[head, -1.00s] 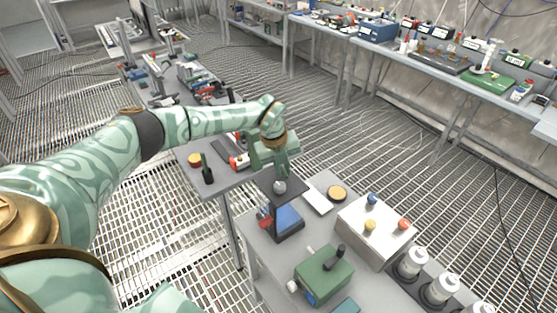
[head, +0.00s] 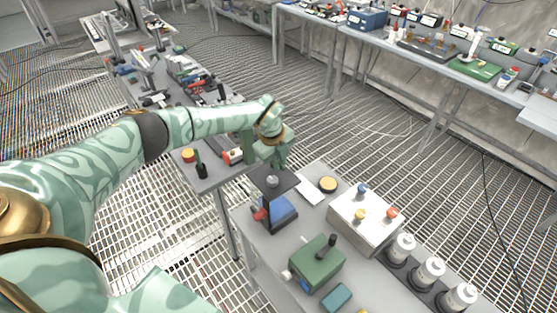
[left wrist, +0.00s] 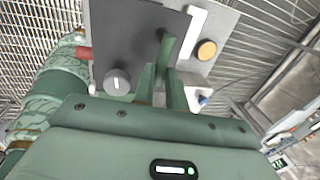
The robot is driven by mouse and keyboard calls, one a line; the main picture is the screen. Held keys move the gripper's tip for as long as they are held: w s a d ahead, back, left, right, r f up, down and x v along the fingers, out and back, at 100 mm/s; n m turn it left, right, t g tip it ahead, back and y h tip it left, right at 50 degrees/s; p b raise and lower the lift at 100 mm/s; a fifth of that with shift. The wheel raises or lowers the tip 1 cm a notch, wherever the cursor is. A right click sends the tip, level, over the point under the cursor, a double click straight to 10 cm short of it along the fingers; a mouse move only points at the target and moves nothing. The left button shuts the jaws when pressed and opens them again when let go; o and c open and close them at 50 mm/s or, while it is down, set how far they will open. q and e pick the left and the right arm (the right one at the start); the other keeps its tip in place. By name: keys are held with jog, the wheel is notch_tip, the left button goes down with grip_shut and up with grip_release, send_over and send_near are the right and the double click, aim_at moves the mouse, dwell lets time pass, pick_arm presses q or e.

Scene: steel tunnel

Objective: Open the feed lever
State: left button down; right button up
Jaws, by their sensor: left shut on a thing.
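A device with a blue body (head: 283,212) stands on the near bench. A dark flat plate (head: 287,183) with a round grey knob (head: 272,181) sits on top of it, and a red part (head: 259,214) sticks out at its left. My left gripper (head: 282,161) is at the plate's far edge. In the left wrist view the plate (left wrist: 130,30) and knob (left wrist: 117,80) lie just beyond my left gripper (left wrist: 172,70). I cannot tell which part is the feed lever. My right gripper is not in view.
A green box with a black handle (head: 316,263) stands nearer. White-capped cylinders (head: 428,272) line the right side.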

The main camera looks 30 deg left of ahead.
pick_arm(q)
jog(key=shift+w+r, duration=0.1)
jog(key=c, duration=1.4)
grip_release()
jog(key=shift+c, duration=0.2)
jog(key=s+a+r, duration=0.1)
jog(key=s+r, duration=0.2)
jog(key=r, duration=1.3)
jog(key=shift+a, duration=0.15)
